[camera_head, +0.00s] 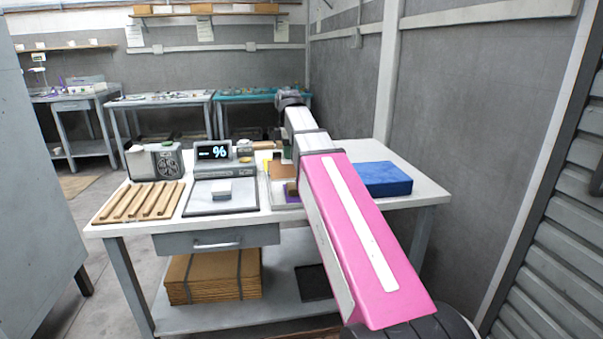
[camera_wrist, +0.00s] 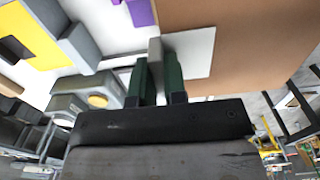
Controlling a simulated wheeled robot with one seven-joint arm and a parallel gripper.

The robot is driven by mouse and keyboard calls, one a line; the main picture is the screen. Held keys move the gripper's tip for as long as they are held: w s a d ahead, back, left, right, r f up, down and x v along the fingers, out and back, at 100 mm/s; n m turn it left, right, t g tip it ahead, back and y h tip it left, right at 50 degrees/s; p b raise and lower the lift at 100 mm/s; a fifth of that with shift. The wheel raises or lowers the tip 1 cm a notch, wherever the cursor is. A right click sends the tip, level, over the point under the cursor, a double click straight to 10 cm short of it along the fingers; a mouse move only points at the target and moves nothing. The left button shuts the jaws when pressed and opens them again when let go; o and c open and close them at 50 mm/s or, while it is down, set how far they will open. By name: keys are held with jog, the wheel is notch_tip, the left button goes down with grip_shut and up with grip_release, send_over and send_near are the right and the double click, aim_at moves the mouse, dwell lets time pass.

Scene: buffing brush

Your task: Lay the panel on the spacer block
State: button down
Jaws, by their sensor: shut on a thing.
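In the wrist view, my gripper (camera_wrist: 155,62) has its two dark green fingers closed on a narrow grey piece. That piece meets a white square on a broad brown panel (camera_wrist: 251,45), which fills the upper right. In the head view, a brown surface (camera_head: 283,169), probably the same panel, shows beside my pink arm above the table.
The white worktable (camera_head: 240,219) holds a slotted wooden tray (camera_head: 139,203) at left, a display (camera_head: 213,151) reading 96, and a grey plate (camera_head: 202,209) with a pale block. A blue box (camera_head: 383,179) stands right of my arm. The table's right corner is clear.

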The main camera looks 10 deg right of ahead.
jog(key=w+d+f, duration=0.4)
jog(key=w+d, duration=0.1)
jog(key=shift+d+f, duration=0.15)
jog(key=shift+f, duration=2.05)
jog(key=shift+f, duration=0.1)
jog(key=c, duration=1.2)
grip_release()
jog(key=shift+o, duration=0.2)
notch_tip(320, 180, up, 12)
